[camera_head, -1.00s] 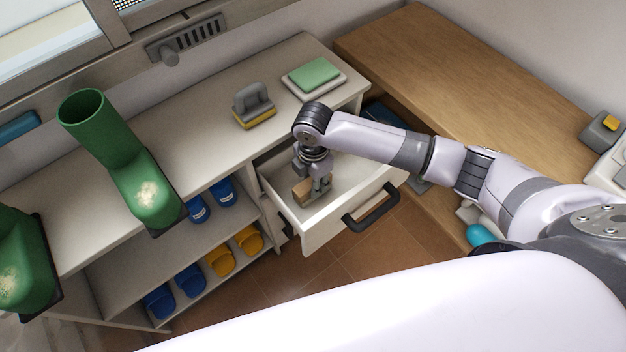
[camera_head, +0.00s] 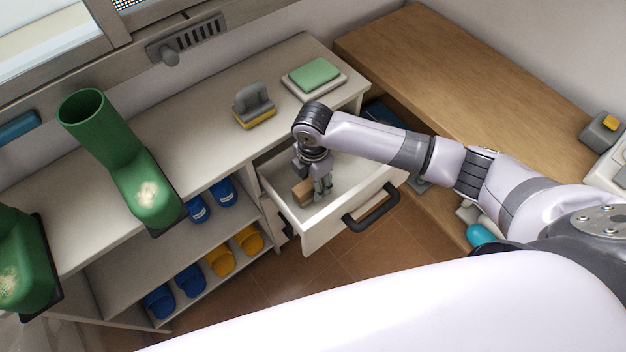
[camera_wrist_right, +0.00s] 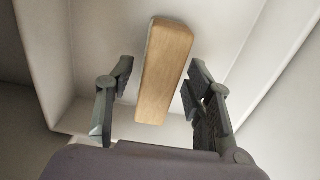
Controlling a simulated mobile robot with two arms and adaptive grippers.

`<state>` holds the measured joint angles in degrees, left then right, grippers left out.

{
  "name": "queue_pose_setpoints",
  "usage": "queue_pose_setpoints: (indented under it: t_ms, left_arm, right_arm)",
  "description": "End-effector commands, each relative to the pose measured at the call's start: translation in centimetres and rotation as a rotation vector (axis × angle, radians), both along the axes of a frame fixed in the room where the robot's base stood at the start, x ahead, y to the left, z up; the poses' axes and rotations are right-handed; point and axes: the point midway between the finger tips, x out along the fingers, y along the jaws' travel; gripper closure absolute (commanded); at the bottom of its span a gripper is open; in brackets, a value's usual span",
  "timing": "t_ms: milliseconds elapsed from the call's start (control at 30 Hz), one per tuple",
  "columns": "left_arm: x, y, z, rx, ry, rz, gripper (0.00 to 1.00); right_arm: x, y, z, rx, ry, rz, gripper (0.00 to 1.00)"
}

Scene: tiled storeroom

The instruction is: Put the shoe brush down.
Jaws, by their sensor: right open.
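The shoe brush (camera_head: 303,191), a wooden block, lies in the open white drawer (camera_head: 318,236). In the right wrist view the brush (camera_wrist_right: 165,70) shows its plain wooden top and lies between the spread fingers, with a gap on each side. My right gripper (camera_head: 321,197) reaches down into the drawer beside the brush. In the wrist view its fingers (camera_wrist_right: 155,95) are open and hold nothing. The bristle side of the brush is hidden. My left gripper is not in view.
The drawer's dark handle (camera_head: 371,207) faces the front. Green boots (camera_head: 125,165) and a grey-and-yellow brush-like block (camera_head: 254,106) stand on the white shelf top. A green pad (camera_head: 314,74) lies near its right end. A wooden bench (camera_head: 470,85) is at right, mostly clear.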

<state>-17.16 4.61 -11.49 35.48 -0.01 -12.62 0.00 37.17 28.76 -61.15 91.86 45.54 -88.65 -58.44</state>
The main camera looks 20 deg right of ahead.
Motion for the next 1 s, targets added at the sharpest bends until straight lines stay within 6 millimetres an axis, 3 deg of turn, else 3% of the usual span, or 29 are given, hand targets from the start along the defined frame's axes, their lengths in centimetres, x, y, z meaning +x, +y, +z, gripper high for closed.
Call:
queue_pose_setpoints:
  t_ms: [600, 1000]
  left_arm:
    - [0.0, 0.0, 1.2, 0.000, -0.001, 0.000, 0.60]
    - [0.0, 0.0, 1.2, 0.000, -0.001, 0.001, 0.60]
  right_arm:
    - [0.1, 0.0, 11.0, 0.001, -0.003, -0.001, 0.52]
    - [0.0, 0.0, 12.2, 0.001, 0.000, -0.001, 0.52]
